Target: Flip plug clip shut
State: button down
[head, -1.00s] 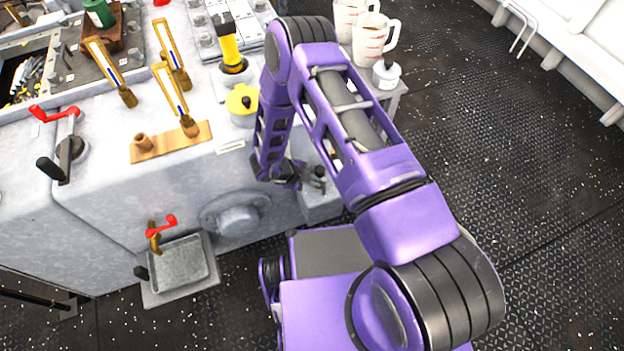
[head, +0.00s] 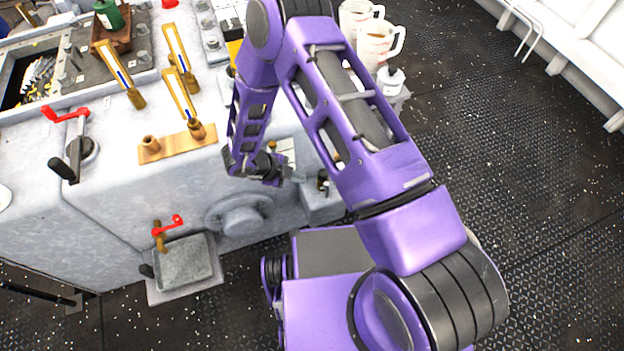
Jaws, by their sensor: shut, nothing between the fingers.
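My gripper (head: 278,180) is small and dark at the end of the purple arm. It is in front of the grey machine's front face, just above and right of a round flanged hub (head: 240,215). Its fingers look closed and hold nothing that I can see. A small dark fitting (head: 322,181) stands on a grey block right of the gripper, with a gap between them. I cannot tell whether it is the plug clip. I cannot make out the clip for certain; my arm covers part of this area.
The grey machine (head: 110,200) fills the left. Brass-mounted gauges (head: 183,95) and a red-handled crank (head: 67,114) stand on it. A drip tray (head: 185,262) sits below a red-handled tap (head: 168,226). White jugs (head: 375,42) and a bottle (head: 391,78) stand beyond my arm. The right deck is open.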

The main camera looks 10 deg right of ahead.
jog(key=v, duration=0.6)
jog(key=shift+a+p, duration=0.25)
jog(key=shift+p, duration=0.1)
jog(key=shift+w, duration=0.15)
